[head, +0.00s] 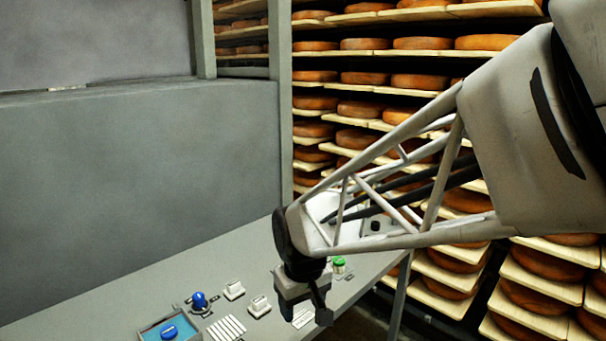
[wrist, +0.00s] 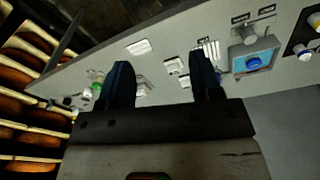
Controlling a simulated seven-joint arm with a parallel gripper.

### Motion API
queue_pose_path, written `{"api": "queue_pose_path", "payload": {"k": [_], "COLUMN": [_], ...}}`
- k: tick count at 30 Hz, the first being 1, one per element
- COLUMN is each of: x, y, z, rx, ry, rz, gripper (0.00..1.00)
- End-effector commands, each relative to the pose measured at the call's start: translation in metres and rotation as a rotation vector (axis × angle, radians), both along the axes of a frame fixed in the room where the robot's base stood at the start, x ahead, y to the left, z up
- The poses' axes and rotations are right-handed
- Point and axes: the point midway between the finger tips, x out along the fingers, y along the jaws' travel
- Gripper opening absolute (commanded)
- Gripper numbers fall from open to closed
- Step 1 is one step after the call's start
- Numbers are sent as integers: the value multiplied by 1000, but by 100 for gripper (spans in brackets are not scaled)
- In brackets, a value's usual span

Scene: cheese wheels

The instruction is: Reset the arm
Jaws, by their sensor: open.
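My arm (head: 400,190) reaches in from the right in the head view and bends down at its end. My gripper (head: 318,305) hangs over the grey control panel (head: 100,300). In the wrist view my gripper (wrist: 162,82) shows two dark fingers spread apart with nothing between them. The panel (wrist: 215,25) lies beyond the fingertips. In the head view the gripper hides part of the panel, and whether it touches the panel cannot be told.
The panel carries a blue knob (head: 199,300), a blue button (head: 168,331), white switches (head: 234,289) and a green button (head: 339,263). A grey wall (head: 140,170) stands behind it. Shelves of orange cheese wheels (head: 420,81) fill the back and right.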

Motion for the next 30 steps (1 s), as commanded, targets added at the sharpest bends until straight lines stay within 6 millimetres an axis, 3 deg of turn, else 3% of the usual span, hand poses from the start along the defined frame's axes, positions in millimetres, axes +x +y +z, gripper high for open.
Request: {"api": "queue_pose_path", "payload": {"k": [6, 15, 24, 30], "x": [-27, -72, -122, -148], "y": [-53, -113, -161, -180], "z": [19, 37, 46, 47], "rx": [12, 26, 37, 42], "ry": [-26, -59, -95, -113], "rz": [-116, -272, -425, -503], "gripper": [59, 59, 59, 59]}}
